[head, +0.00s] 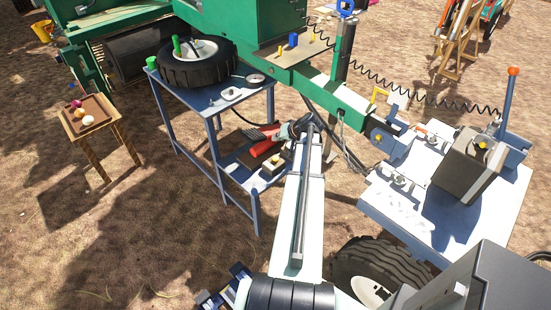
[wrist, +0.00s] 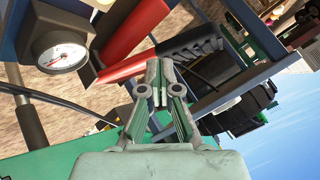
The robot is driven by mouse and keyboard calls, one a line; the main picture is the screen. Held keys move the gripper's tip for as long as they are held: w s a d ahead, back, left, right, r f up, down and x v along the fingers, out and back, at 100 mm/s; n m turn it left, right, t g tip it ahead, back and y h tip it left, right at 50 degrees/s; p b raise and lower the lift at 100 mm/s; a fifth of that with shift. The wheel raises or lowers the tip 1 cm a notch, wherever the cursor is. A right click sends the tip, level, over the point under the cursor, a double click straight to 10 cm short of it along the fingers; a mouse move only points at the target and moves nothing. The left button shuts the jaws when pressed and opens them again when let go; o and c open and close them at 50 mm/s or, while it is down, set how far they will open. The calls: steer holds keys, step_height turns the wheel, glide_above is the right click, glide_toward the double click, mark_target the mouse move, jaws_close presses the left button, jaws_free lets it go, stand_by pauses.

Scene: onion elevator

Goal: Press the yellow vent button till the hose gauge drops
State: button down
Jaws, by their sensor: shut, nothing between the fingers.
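My gripper (wrist: 160,85) is shut and empty in the wrist view. Its tips are near a red bar (wrist: 128,68) and a black part (wrist: 190,45); I cannot tell whether they touch. A round gauge (wrist: 60,52) with a white dial and red needle is at the upper left of the wrist view; its reading is too small to tell. In the head view, a small yellow button-like spot (head: 276,160) tops a pale block on the lower shelf, near my arm's end. I cannot tell if it is the vent button. No yellow button shows in the wrist view.
A blue stand (head: 215,105) holds a tyre (head: 200,66) and another small round gauge-like part (head: 255,78). Red tools (head: 261,147) lie on its lower shelf. A green beam (head: 340,98) passes beside my arm.

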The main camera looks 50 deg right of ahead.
steer(key=b, duration=0.3)
glide_above(277, 158)
step_height(277, 158, down, 8)
steer(key=shift+r, duration=0.25)
steer(key=shift+f+b, duration=0.55)
stand_by(0.8)
steer(key=shift+f+b, duration=0.45)
steer(key=shift+f+b, duration=0.45)
steer(key=shift+f, duration=0.1)
stand_by(0.7)
steer(key=shift+r, duration=0.1)
stand_by(1.0)
steer(key=shift+r+p, duration=0.4)
steer(key=shift+r, duration=0.5)
steer(key=shift+r, duration=0.1)
